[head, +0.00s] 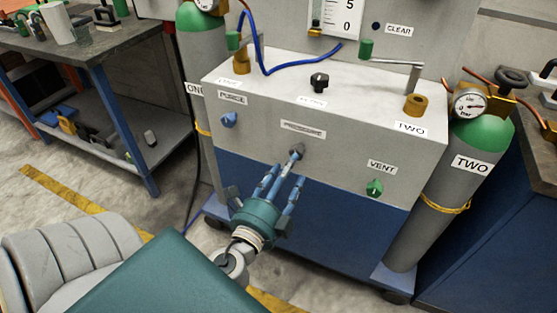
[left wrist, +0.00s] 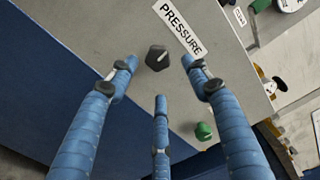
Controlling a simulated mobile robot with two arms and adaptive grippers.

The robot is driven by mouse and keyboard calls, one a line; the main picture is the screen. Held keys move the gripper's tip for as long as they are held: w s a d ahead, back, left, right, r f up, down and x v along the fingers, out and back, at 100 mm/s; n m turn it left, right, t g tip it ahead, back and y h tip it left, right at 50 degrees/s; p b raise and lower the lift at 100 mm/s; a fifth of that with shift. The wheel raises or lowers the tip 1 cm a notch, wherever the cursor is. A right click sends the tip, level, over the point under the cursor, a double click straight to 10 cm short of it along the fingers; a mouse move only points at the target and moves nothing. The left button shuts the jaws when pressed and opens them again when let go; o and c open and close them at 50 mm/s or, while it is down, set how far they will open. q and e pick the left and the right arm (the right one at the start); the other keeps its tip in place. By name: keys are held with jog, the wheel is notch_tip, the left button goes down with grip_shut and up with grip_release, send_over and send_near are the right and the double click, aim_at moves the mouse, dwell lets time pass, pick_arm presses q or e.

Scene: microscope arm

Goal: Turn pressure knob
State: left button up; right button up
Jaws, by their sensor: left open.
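The pressure knob (left wrist: 157,57) is a small dark knob with a pale mark, on the grey front panel under the PRESSURE label (left wrist: 180,28). The same label (head: 303,130) shows in the head view, where the fingers partly cover the knob. My left gripper (head: 284,172) faces the panel from the front, just below the label. Its blue fingers are spread open and empty. In the left wrist view my left gripper (left wrist: 160,75) has two fingertips on either side of the knob and one below it. No contact is visible. My right gripper is not seen.
A blue purge knob (head: 229,119) sits left on the panel, a green vent knob (head: 374,187) right. A black knob (head: 319,82) and valve handles are on top of the cabinet (head: 330,220). Gas cylinder TWO (head: 433,210) stands right. A workbench (head: 90,45) is at left.

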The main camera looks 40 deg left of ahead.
pick_arm(q)
jog(key=v, duration=0.7)
jog(key=shift+d, duration=0.1)
